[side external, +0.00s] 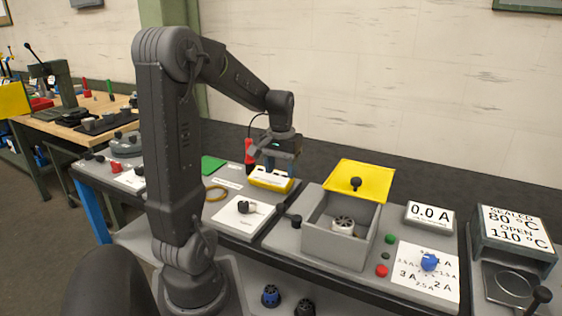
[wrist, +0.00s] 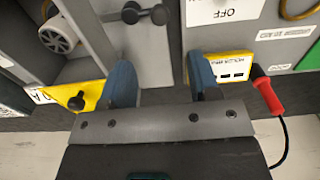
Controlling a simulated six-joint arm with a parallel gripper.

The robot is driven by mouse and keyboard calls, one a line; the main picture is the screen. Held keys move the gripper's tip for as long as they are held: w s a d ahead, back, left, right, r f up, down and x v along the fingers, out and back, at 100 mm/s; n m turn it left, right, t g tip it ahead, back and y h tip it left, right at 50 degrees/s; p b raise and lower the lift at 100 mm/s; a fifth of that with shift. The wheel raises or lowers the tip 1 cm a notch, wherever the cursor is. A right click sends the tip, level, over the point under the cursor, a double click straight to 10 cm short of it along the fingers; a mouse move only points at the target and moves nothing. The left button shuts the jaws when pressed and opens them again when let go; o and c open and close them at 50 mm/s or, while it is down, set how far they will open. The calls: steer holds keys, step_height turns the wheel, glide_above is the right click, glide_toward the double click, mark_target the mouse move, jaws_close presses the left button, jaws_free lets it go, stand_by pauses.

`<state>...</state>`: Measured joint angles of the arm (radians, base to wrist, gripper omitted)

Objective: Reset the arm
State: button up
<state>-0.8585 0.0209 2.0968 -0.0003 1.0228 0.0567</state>
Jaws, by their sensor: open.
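My gripper (side external: 279,163) hangs over the back of the bench, near the yellow meter (side external: 270,180). In the wrist view its two blue fingers (wrist: 162,72) are wide apart with nothing between them. The yellow meter (wrist: 235,68) shows just right of the right finger, which partly overlaps its edge. I cannot tell whether they touch. The red probe (wrist: 267,92) with a black cable is beside the meter; it also shows upright in the side view (side external: 249,157).
An open grey box (side external: 318,238) with a yellow lid (side external: 362,180) holds a round pale part (side external: 343,225). A current display (side external: 430,216), a blue knob (side external: 429,261) and a temperature stand (side external: 515,230) are to its right. A white switch panel (side external: 240,215) is in front of the meter.

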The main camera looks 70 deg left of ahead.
step_height(320, 180, up, 2)
steer(key=shift+r, duration=0.1)
stand_by(0.4)
steer(key=s+d+r+m+t, duration=0.1)
steer(key=d+m+t, duration=0.1)
steer(key=d, duration=0.6)
steer(key=s+d+r+m+t, duration=0.1)
steer(key=d+m, duration=0.3)
steer(key=d, duration=0.5)
steer(key=s+d+r+m+t, duration=0.2)
steer(key=d+m, duration=0.1)
steer(key=d, duration=0.6)
steer(key=shift+s+r+t, duration=0.25)
steer(key=shift+t, duration=0.05)
steer(key=shift+o, duration=0.2)
steer(key=shift+d, duration=0.1)
